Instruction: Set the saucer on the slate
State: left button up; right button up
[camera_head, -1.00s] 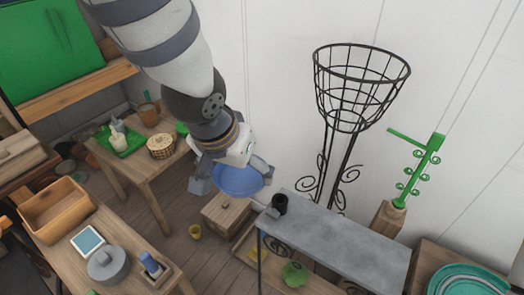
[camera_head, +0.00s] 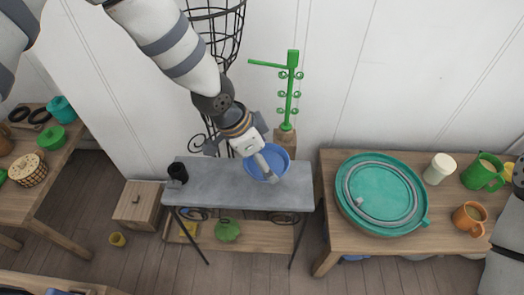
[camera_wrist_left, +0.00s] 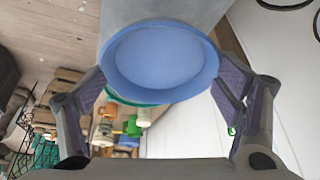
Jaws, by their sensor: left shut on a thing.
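The saucer (camera_head: 280,158) is a round blue dish, held at the right rear part of the slate in the head view. The slate (camera_head: 228,188) is a long grey slab forming the top of a dark-legged stand. My left gripper (camera_head: 266,168) is shut on the saucer. In the left wrist view the saucer (camera_wrist_left: 160,58) sits between the two fingers, with the grey slate (camera_wrist_left: 165,10) behind it. Whether the saucer touches the slate or hangs just above it I cannot tell. My right gripper is not in view.
A black cup (camera_head: 178,173) stands at the slate's left end. A green hook stand (camera_head: 290,90) rises behind it. The wooden table (camera_head: 345,243) at right holds a teal tray (camera_head: 354,214) and several mugs. A green pot (camera_head: 228,231) sits on the shelf below.

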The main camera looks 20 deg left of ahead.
aim_at(263, 175)
pick_arm(q)
jog(key=shift+a+r, duration=0.1)
jog(key=shift+r, duration=0.1)
notch_tip(263, 175, down, 5)
jog(key=shift+s+f+b, duration=0.1)
jog(key=shift+f+b, duration=0.1)
jog(key=shift+b, duration=0.4)
jog(key=shift+f, duration=0.4)
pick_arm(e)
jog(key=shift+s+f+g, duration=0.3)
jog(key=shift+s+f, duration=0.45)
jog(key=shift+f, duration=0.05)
pick_arm(q)
jog(key=shift+f, duration=0.6)
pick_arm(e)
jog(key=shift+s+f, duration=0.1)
pick_arm(q)
jog(key=o, duration=1.2)
jog(key=shift+c, duration=0.2)
